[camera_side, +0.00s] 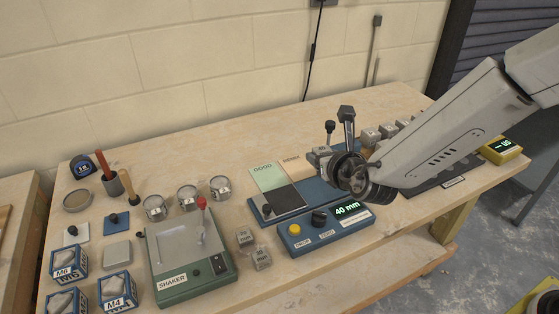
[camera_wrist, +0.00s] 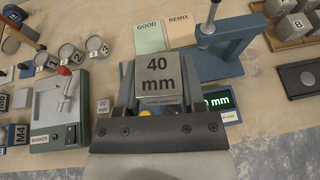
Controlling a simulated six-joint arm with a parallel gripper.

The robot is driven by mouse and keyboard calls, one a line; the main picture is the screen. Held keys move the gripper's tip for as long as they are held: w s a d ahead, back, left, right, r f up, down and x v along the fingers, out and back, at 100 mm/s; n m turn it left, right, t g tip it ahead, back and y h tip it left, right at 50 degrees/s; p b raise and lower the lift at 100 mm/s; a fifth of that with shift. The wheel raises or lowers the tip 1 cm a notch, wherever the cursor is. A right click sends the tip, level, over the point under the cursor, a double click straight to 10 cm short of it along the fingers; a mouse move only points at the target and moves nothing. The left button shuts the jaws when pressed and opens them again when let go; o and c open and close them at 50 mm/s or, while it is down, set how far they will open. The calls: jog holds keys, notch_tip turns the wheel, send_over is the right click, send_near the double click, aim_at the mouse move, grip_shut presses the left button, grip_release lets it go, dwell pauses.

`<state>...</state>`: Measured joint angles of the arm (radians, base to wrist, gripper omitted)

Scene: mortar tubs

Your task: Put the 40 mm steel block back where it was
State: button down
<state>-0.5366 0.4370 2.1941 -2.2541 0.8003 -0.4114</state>
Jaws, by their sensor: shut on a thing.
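My gripper (camera_wrist: 158,95) is shut on the steel block marked 40 mm (camera_wrist: 158,76), whose label faces the wrist camera. In the side view the block (camera_side: 319,155) shows at the end of my gripper (camera_side: 330,165), above the blue test stand (camera_side: 262,211). The block looks raised, but its exact gap to the stand is hard to tell.
A blue control box (camera_side: 327,233) displays 40 mm in front of the stand. Two small marked blocks (camera_side: 244,237) lie between it and the green shaker (camera_side: 190,262). GOOD (camera_side: 268,176) and REMIX cards lie behind. A dark pad (camera_wrist: 300,78) is at right.

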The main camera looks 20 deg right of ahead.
jog(key=s+a+f, duration=0.1)
jog(key=a+f, duration=0.1)
jog(key=a, duration=0.3)
jog(key=s+a+f+n+y, duration=0.1)
jog(key=s+a+f, duration=0.1)
jog(key=a, duration=0.3)
jog(key=shift+a+f, duration=0.2)
jog(key=shift+f, duration=0.1)
jog(key=shift+w+a+f, duration=1)
jog(key=shift+w+f, duration=0.55)
jog(key=shift+w, duration=0.45)
jog(key=shift+w+a+f, duration=0.95)
jog(key=shift+w+f, duration=0.6)
jog(key=shift+w, duration=0.45)
jog(key=shift+w+a+f, duration=1)
jog(key=shift+w+f, duration=0.55)
jog(key=shift+w, duration=0.45)
jog(key=shift+w+a+f, duration=0.1)
jog(key=shift+w+f, duration=0.1)
jog(key=shift+f, duration=1.6)
